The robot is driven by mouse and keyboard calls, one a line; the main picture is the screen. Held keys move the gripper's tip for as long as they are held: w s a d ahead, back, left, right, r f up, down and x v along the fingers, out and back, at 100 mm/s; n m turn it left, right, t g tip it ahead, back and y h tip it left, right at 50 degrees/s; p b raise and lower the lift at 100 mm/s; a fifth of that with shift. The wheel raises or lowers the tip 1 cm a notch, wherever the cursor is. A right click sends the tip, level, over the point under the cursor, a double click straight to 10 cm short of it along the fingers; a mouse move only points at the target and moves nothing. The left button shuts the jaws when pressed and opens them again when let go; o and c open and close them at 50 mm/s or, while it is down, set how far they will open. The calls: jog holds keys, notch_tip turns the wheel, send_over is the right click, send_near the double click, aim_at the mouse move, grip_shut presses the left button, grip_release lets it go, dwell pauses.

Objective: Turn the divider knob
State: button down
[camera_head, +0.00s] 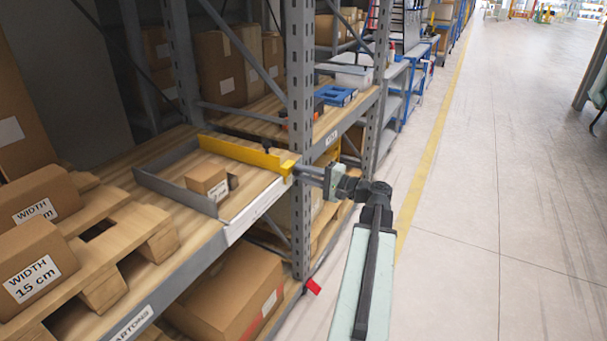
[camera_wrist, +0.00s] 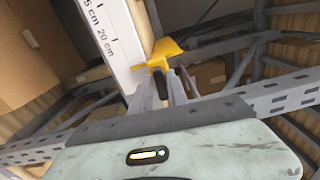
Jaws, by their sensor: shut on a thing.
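The yellow divider (camera_head: 240,151) lies across the shelf in the head view, its front end at the shelf's front edge. In the wrist view its yellow end (camera_wrist: 165,50) stands just beyond my fingertips. A dark knob (camera_wrist: 159,83) sits below that end, between my fingers. My gripper (camera_head: 298,172) reaches the divider's front end from the right and is shut on the knob. In the head view the knob is hidden by my gripper, and I cannot tell its turn angle.
A small carton (camera_head: 205,179) stands between the yellow divider and a grey divider (camera_head: 178,193). A white scale strip (camera_wrist: 108,38) with centimetre marks runs along the shelf edge. The aisle floor (camera_head: 480,200) is clear.

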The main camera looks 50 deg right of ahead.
jog(key=shift+f+n, duration=0.15)
jog(key=shift+n, duration=2.05)
jog(key=c, duration=1.4)
grip_release()
jog(key=shift+c, duration=0.2)
jog(key=shift+s, duration=0.1)
jog(key=v, duration=0.8)
